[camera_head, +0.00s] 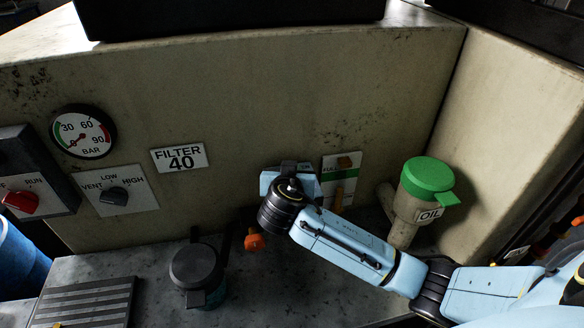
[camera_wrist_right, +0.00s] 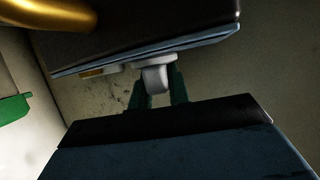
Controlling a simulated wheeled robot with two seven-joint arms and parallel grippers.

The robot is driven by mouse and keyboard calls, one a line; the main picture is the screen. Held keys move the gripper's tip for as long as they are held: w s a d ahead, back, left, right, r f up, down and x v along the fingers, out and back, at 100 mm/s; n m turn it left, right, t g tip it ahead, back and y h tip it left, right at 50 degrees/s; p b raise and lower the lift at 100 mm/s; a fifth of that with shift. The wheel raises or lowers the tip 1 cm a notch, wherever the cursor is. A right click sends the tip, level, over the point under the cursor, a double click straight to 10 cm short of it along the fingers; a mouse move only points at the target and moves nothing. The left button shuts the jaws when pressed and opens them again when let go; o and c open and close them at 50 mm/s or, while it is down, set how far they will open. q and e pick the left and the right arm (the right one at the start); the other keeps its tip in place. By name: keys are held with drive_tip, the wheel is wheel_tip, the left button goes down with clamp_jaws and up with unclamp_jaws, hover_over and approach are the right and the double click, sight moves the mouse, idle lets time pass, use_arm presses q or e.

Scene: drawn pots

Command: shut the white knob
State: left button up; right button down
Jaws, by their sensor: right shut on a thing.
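The white knob (camera_wrist_right: 154,78) shows in the right wrist view as a pale, rounded lever under a white collar. My right gripper (camera_wrist_right: 158,90) has its two dark green fingers on either side of the knob and is shut on it. In the head view my right gripper (camera_head: 289,178) is up against the beige panel (camera_head: 260,100), and its wrist hides the knob there. Which way the knob is turned cannot be told. My left gripper is not in view.
A green-capped oil filler (camera_head: 428,178) stands right of my wrist. An orange handle (camera_head: 254,242) and a dark lidded pot (camera_head: 196,266) are below left. A gauge (camera_head: 83,132), a red switch (camera_head: 22,201) and a vent dial (camera_head: 114,196) are at the left.

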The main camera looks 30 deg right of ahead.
drive_tip(key=n+t+y+p, duration=0.1)
drive_tip(key=n+y+p, duration=0.1)
drive_tip(key=n+y, duration=0.1)
drive_tip(key=shift+r+n+y, duration=0.1)
drive_tip(key=shift+n+y, duration=0.3)
drive_tip(key=shift+y, duration=0.1)
drive_tip(key=n+y+p, duration=0.3)
drive_tip(key=n+y, duration=0.1)
drive_tip(key=y, duration=0.1)
drive_tip(key=shift+r+t+p, duration=0.1)
drive_tip(key=shift+t+p, duration=0.2)
drive_tip(key=shift+p, duration=0.1)
drive_tip(key=shift+n+y+p, duration=0.4)
drive_tip(key=shift+n+y, duration=0.5)
drive_tip(key=shift+n+g+y+p, duration=0.3)
drive_tip(key=shift+n+g+y, duration=0.1)
drive_tip(key=shift+n+y, duration=0.5)
drive_tip(key=shift+a+f, duration=0.1)
drive_tip(key=shift+f, duration=0.1)
drive_tip(key=c, duration=1.3)
unclamp_jaws()
drive_tip(key=shift+s, duration=0.15)
